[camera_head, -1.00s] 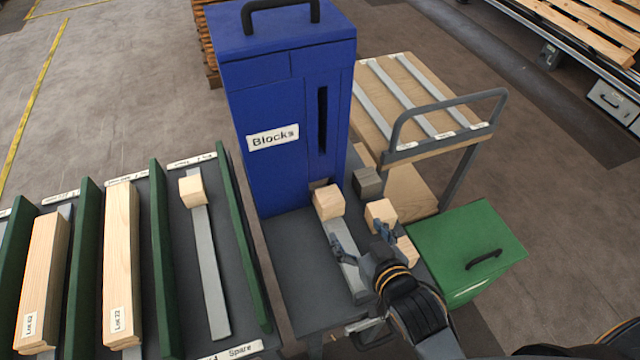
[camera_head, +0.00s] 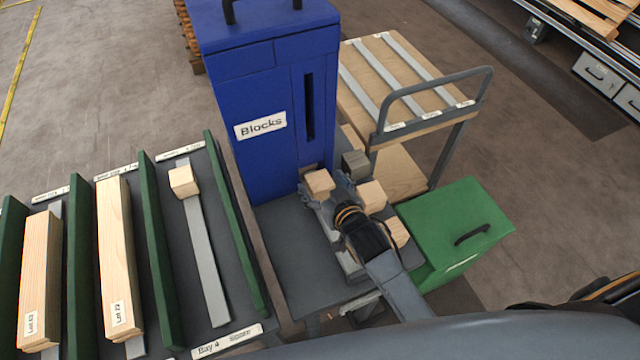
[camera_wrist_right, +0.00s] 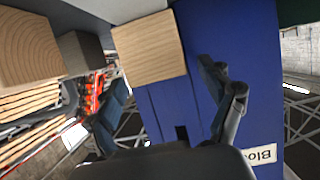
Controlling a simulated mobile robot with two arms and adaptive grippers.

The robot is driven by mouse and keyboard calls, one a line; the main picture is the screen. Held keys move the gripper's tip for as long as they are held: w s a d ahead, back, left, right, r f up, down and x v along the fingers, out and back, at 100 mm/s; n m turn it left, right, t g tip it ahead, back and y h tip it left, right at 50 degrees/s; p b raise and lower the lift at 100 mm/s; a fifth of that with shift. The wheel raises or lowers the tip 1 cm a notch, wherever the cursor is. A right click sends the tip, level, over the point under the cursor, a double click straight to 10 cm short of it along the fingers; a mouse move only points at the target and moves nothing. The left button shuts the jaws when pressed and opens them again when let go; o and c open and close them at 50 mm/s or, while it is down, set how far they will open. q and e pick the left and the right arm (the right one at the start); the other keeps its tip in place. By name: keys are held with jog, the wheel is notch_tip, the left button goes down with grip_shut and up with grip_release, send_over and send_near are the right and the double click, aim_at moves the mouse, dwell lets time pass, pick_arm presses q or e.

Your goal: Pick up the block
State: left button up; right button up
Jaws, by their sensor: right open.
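The wooden block (camera_head: 319,181) sits at the mouth of the blue dispenser labelled Blocks (camera_head: 262,126), at the far end of a grey strip. My right gripper (camera_head: 323,191) is open, with one finger on each side of the block's near end in the head view. In the right wrist view the block (camera_wrist_right: 148,48) shows ahead of the open fingers (camera_wrist_right: 170,104), and I cannot tell whether they touch it. My left gripper is not in view.
Wooden blocks (camera_head: 371,196) and a grey block (camera_head: 355,164) stand close on the right. A green box (camera_head: 455,228) is at the right. A rack with green dividers (camera_head: 235,226) holds planks and one block (camera_head: 184,181) at the left. A trolley (camera_head: 428,126) stands behind.

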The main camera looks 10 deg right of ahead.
jog(key=shift+x, duration=1.4)
jog(key=shift+s, duration=0.1)
jog(key=c, duration=1.3)
